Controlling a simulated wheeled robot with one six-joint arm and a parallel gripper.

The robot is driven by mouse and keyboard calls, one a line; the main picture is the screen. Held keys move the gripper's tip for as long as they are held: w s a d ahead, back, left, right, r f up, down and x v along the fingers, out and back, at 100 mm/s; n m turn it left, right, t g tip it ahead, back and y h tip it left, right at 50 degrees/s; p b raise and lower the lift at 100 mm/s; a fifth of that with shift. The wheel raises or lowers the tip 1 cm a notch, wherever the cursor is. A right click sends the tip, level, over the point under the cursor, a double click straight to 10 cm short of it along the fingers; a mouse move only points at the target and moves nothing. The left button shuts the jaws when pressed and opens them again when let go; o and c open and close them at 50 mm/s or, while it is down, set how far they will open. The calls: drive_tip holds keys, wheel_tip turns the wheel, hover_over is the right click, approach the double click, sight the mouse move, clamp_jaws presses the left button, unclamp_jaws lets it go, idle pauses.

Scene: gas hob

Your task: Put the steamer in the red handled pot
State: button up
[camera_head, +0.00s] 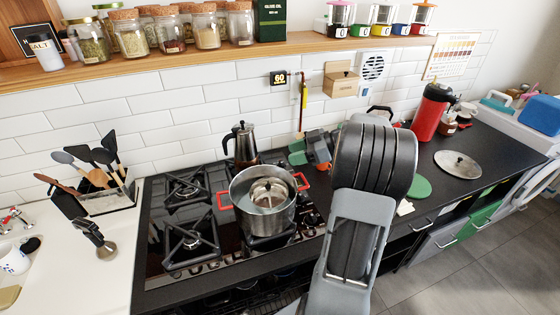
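The red handled pot (262,215) is a steel pot standing on the hob's front right burner, with a red handle at its left and right sides. A smaller round, shiny metal piece (270,190) shows inside it, below the rim. It may be the steamer, but I cannot tell for sure. My grey arm fills the middle right and hides the counter behind it. What looks like part of my gripper (318,148), dark grey and orange, shows left of the arm, behind and to the right of the pot. Its fingertips are not clear.
A moka pot (243,145) stands behind the pot. A utensil holder (108,197) is left of the hob (192,240). A steel lid (457,163) and a red flask (430,112) are on the right counter. The left burners are free. A jar shelf (200,53) runs above.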

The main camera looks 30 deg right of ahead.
drive_tip(key=s+a+f+m+g+h, duration=0.2)
drive_tip(key=s+a+m+h, duration=0.3)
drive_tip(key=a, duration=0.5)
drive_tip(key=s+a+f+m+g+h, duration=0.1)
drive_tip(key=s+a+f+m+h, duration=0.1)
drive_tip(key=s+a+m+h, duration=0.4)
drive_tip(key=shift+s+a+f+g, duration=0.2)
drive_tip(key=shift+s+a+g, duration=0.2)
drive_tip(key=shift+s+a, duration=1.4)
drive_tip(key=shift+w+a, duration=0.15)
drive_tip(key=shift+w, duration=0.15)
